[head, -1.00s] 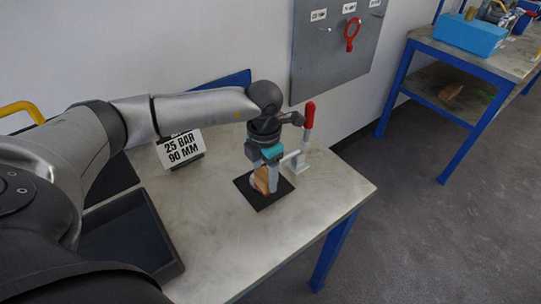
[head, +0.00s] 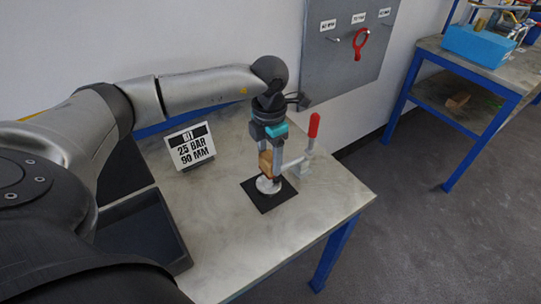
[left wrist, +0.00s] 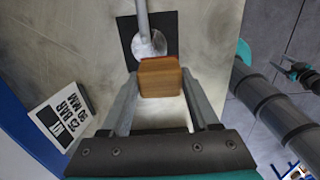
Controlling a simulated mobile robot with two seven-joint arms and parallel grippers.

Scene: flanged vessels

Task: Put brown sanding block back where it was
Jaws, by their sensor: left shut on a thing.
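The brown sanding block (head: 265,163) is between the fingers of my left gripper (head: 272,168), which is shut on it. The block also shows in the left wrist view (left wrist: 160,78), gripped between the two grey fingers (left wrist: 158,100). In the head view it appears just over a pale round metal piece (head: 268,185) on a black square mat (head: 264,204). Whether block and metal piece touch, I cannot tell.
A clamp with a red handle (head: 314,126) stands close behind the mat. A sign (head: 191,147) reading "25 BAR 90 MM" stands to the left. A dark tray (head: 145,235) is at the table's left. The front of the table (head: 260,245) is clear.

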